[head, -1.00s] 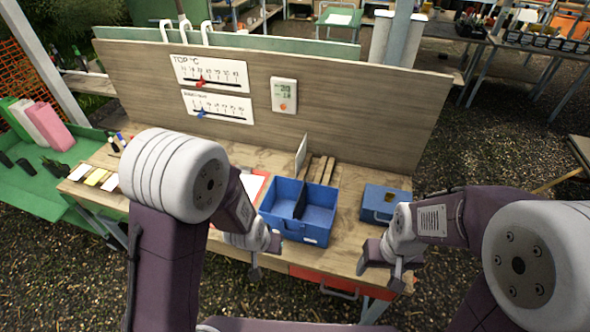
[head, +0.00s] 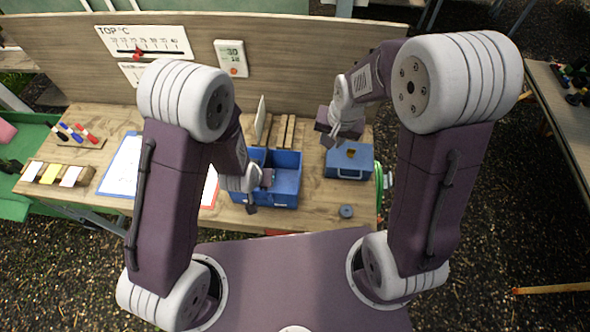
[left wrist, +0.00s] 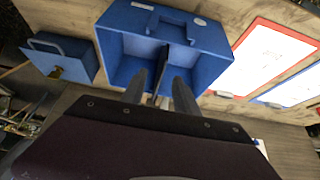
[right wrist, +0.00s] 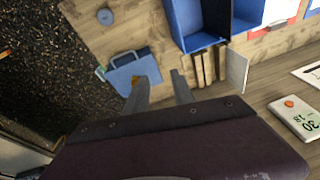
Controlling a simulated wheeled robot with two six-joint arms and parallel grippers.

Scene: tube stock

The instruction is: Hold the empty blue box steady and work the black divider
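The open blue box (head: 286,202) stands on the wooden bench and shows no loose contents. It also shows in the left wrist view (left wrist: 207,38). The black divider (left wrist: 163,66) stands across the box's middle. My left gripper (head: 250,205) reaches over the box; in the left wrist view its open fingers (left wrist: 164,92) lie on either side of the divider. I cannot tell whether they touch it. My right gripper (head: 331,138) is open and empty above the bench, near the small closed blue case; its fingers also show in the right wrist view (right wrist: 158,86).
The closed blue case (head: 340,172) with a handle stands right of the box. A small round blue-grey object (head: 346,211) lies in front of it. Wooden slats (right wrist: 208,66) and an upright white panel (right wrist: 237,72) are behind the box. A board (head: 290,60) closes the back.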

